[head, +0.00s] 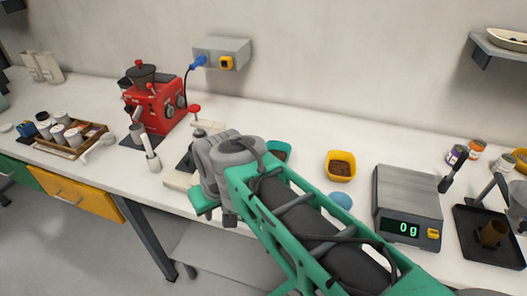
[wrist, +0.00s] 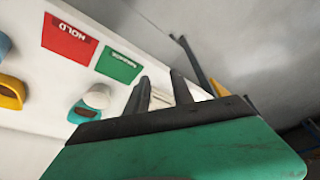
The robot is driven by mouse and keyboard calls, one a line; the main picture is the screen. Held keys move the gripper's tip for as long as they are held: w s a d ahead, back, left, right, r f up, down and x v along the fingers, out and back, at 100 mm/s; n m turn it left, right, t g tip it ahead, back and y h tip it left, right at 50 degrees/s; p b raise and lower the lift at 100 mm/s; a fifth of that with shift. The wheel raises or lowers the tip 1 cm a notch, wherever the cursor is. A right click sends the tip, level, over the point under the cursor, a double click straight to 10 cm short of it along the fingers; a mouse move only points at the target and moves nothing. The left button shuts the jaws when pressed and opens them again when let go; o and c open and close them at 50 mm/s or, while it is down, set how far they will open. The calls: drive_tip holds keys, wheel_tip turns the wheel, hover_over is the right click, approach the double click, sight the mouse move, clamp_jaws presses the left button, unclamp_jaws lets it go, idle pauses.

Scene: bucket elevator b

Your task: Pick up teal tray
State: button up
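A small teal container (head: 278,150), which I take for the teal tray, stands on the bench in the head view, partly hidden behind my arm. In the wrist view, a teal-blue container (wrist: 80,115) with a whitish top lies left of my fingers; it may be the same thing, but I cannot be sure. My gripper (wrist: 160,84) has its two dark fingers apart, with nothing seen held between them. It does not touch the teal container in the wrist view. In the head view, my arm hides most of the fingers.
A yellow tray (head: 341,166) with brown contents stands right of the teal one. A scale (head: 407,205) reads 0 g farther right. A red grinder (head: 153,105) and a wooden jar crate (head: 72,138) stand left. Red (wrist: 70,38) and green (wrist: 119,62) cards lie near my fingers.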

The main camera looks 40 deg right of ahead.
drive_tip(key=w+d+m, duration=0.3)
drive_tip(key=w+d, duration=0.6)
drive_tip(key=d, duration=0.1)
drive_tip(key=m+t+b, duration=0.1)
drive_tip(key=m+b, duration=0.1)
drive_tip(key=m, duration=0.2)
approach(289, 151)
drive_tip(key=x, duration=0.3)
drive_tip(key=p+x, duration=0.1)
drive_tip(key=x, duration=0.6)
drive_tip(key=shift+w+d+p, duration=0.2)
drive_tip(key=shift+p, duration=0.15)
drive_tip(key=shift+w+f, duration=0.1)
drive_tip(key=shift+f, duration=0.1)
clamp_jaws()
